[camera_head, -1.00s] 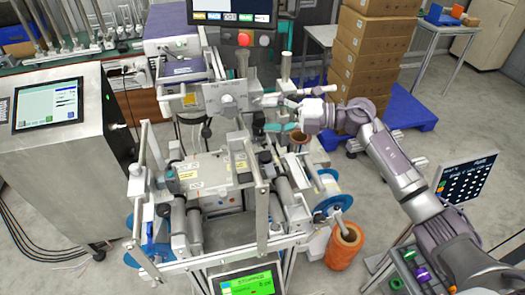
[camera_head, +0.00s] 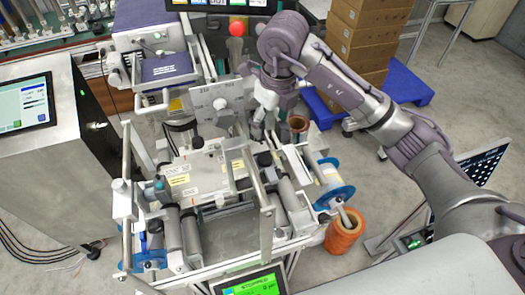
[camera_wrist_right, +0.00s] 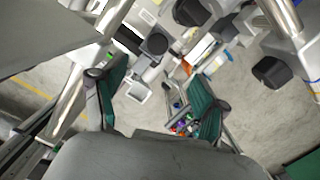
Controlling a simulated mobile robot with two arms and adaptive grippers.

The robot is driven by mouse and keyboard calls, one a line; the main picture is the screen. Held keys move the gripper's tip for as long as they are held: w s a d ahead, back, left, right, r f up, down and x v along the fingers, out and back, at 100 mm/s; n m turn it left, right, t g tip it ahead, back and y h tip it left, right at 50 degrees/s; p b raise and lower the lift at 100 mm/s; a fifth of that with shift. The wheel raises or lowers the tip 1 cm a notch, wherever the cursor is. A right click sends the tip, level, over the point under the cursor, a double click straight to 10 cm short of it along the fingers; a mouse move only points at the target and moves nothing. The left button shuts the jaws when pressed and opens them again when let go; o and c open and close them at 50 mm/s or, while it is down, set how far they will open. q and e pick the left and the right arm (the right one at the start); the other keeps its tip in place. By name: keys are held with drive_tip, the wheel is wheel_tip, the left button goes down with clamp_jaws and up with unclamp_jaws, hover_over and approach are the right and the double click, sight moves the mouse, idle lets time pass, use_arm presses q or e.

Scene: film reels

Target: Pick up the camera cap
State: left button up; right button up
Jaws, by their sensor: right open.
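My right gripper (camera_head: 258,132) hangs pointing down over the right rear part of the film machine (camera_head: 205,170), beside a grey plate. In the right wrist view its two green-padded fingers (camera_wrist_right: 157,98) are spread apart with nothing held between them. A black cylinder-shaped piece (camera_wrist_right: 270,72) is off to the right. I cannot tell for sure which of these is the camera cap, and I cannot single it out in the head view. My left gripper is not in view.
The machine's upright posts and rollers stand close around the right gripper. An orange reel (camera_head: 343,236) stands on the floor at right, below a blue-flanged reel (camera_head: 333,185). Stacked boxes (camera_head: 362,45) are behind my right arm. A green screen (camera_head: 252,284) is in front.

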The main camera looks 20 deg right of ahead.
drive_tip(key=p, duration=0.1)
hover_over(265, 157)
drive_tip(key=s, duration=0.1)
wheel_tip(265, 157, down, 7)
drive_tip(key=shift+s+d+r, duration=0.15)
drive_tip(key=shift+r, duration=0.05)
drive_tip(key=shift+w+f, duration=0.2)
drive_tip(key=shift+f, duration=0.5)
wheel_tip(265, 157, down, 4)
drive_tip(key=shift+w+f+p, duration=0.15)
drive_tip(key=shift+f+p, duration=0.05)
drive_tip(key=shift+p, duration=0.7)
drive_tip(key=shift+w+f, duration=0.15)
drive_tip(key=shift+f, duration=0.15)
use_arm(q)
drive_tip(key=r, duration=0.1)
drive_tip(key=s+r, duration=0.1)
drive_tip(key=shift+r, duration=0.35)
use_arm(e)
drive_tip(key=c, duration=1)
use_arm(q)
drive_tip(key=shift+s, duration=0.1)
use_arm(e)
drive_tip(key=shift+r, duration=0.1)
drive_tip(key=shift+c, duration=0.2)
